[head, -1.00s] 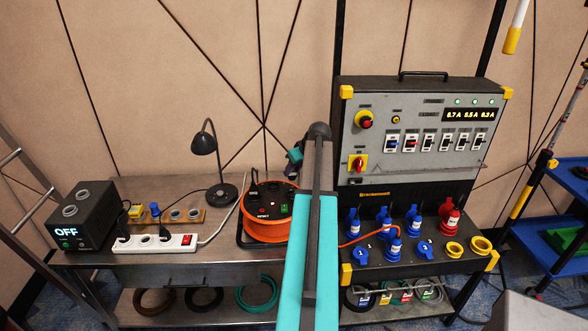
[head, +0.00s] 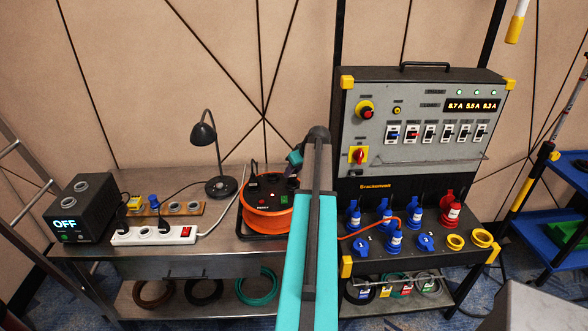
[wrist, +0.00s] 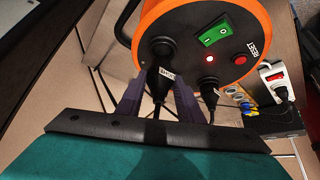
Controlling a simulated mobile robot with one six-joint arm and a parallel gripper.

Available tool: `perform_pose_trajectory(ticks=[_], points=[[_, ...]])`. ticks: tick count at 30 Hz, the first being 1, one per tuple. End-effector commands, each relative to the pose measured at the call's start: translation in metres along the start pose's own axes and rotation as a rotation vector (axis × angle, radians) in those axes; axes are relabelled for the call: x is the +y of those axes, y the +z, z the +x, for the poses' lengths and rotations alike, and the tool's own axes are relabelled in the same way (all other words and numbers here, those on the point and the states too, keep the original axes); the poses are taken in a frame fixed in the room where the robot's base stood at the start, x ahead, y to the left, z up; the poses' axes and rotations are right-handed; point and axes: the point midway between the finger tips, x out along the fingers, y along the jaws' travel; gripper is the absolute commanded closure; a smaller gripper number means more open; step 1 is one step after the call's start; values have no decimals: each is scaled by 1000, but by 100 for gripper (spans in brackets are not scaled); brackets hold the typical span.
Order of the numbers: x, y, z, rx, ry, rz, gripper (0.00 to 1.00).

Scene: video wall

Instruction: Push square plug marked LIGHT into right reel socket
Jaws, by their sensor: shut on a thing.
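The orange cable reel (head: 263,222) stands on the steel bench; its dark face with sockets also shows in the wrist view (wrist: 186,42). My gripper (wrist: 160,88) is shut on a black plug (wrist: 160,55) with a small white label, whose lettering is too small to read surely. This plug is at the reel face, over a socket; I cannot tell how deep it sits. Another black plug (wrist: 208,86) with a cable is beside it on the face. In the head view my gripper (head: 292,172) is at the reel's right upper edge, partly hidden by my arm.
A white power strip (head: 152,236), a black desk lamp (head: 204,134) and a black OFF box (head: 82,208) stand left. A distribution panel (head: 420,115) stands right.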

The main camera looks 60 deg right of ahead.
Motion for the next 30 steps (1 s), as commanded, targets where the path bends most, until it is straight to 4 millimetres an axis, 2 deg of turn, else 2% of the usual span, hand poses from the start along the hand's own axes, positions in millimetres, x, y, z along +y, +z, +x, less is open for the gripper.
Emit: perform_pose_trajectory(ticks=[7, 30], points=[[0, 6, 10, 0, 0, 0, 93], [0, 7, 10, 0, 0, 0, 93]])
